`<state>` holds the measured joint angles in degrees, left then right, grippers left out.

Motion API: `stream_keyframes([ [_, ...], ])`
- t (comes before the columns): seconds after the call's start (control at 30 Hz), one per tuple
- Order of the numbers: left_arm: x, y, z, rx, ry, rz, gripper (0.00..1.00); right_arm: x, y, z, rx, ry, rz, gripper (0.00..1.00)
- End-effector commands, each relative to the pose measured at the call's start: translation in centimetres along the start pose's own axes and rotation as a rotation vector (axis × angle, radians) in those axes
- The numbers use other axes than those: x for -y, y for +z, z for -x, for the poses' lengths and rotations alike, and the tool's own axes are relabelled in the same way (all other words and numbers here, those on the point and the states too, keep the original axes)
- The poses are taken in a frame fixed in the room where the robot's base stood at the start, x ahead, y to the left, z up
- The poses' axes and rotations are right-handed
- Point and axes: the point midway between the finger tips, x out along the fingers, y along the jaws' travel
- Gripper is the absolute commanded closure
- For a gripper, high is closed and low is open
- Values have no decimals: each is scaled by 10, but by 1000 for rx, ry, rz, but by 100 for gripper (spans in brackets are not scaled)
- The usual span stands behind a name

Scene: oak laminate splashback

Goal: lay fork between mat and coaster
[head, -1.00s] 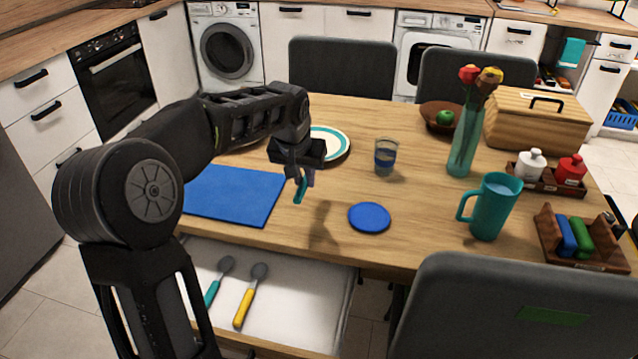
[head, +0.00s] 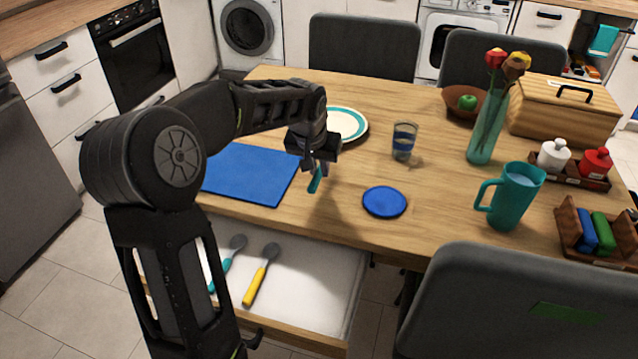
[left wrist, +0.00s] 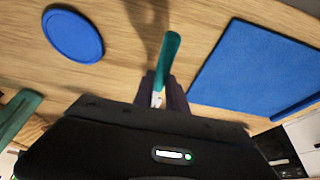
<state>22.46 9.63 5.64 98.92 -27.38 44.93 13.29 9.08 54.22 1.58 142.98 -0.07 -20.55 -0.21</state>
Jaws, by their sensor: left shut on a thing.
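My left gripper (head: 312,168) is shut on the fork (head: 316,181), whose teal handle sticks out below the fingers. The fork also shows in the left wrist view (left wrist: 167,62), with its handle pointing away from the gripper (left wrist: 160,95); the rest of it is hidden by the fingers. The gripper is above the table between the blue mat (head: 247,174) and the round blue coaster (head: 385,202). In the left wrist view the coaster (left wrist: 73,35) is at the left and the mat (left wrist: 255,68) at the right. My right gripper is not in view.
An open drawer (head: 310,280) below the table edge holds two spoons, one teal and one yellow. A plate (head: 346,124), a glass (head: 404,142), a teal mug (head: 511,197) and a vase (head: 487,130) stand around. Bare table lies between mat and coaster.

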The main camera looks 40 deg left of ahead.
Motion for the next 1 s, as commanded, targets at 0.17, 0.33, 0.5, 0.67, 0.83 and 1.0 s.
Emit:
stream_keyframes([
  [0.17,0,0,0,0,0,0,100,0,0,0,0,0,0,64],
  [0.33,0,6,-13,3,-1,-1,100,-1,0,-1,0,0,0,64],
  [0.5,0,16,-38,3,-1,0,100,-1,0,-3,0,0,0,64],
  [0.67,0,19,-46,0,0,-1,100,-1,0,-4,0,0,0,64],
  [0.83,0,19,-46,0,0,-1,100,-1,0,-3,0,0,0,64],
  [1.0,0,21,-50,0,0,-1,100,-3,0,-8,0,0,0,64],
])
